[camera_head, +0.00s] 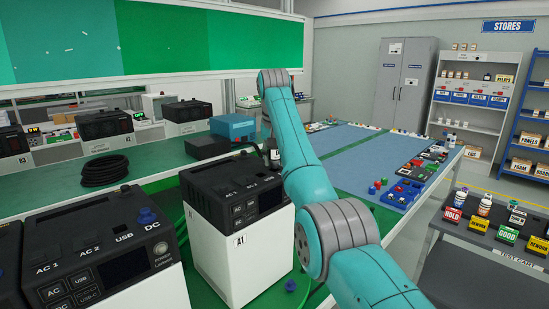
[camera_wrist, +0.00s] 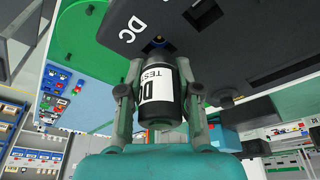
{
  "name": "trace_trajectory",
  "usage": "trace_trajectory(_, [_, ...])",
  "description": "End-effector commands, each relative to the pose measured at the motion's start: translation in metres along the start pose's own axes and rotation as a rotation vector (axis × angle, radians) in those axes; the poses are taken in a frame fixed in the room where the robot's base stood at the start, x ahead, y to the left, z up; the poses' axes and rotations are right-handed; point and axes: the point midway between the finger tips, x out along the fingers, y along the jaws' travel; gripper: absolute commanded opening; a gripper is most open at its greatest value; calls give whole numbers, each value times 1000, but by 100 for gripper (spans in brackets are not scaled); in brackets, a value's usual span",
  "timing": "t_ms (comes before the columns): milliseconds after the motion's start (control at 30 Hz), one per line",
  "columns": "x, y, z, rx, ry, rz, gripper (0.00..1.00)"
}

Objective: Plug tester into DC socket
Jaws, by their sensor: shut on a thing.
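My gripper (camera_wrist: 160,70) is shut on the tester (camera_wrist: 158,98), a dark cylinder with a white label reading DC TEST. The wrist view shows it from below, its end close to the DC socket (camera_wrist: 155,43) beside the DC lettering. Whether it touches or has entered the socket I cannot tell. The socket is on the black top of the power unit marked A1 (camera_head: 258,250), which stands on the green turntable. In the head view, the tester (camera_head: 274,156) shows above the unit's far right corner; my arm hides most of the gripper and the socket.
A blue cap (camera_head: 290,285) lies beside the A1 unit. Another unit (camera_head: 95,250) at front left has a blue cap (camera_head: 147,215) at its DC mark. A black cable coil (camera_head: 104,171) and a blue box (camera_head: 233,127) are behind. A test cart (camera_head: 480,265) stands right.

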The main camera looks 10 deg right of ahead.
Motion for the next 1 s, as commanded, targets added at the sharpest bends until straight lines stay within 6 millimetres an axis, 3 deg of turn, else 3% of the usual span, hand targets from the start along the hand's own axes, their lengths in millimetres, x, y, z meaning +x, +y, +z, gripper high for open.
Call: trace_trajectory(1000, [10,0,3,0,-2,1,0])
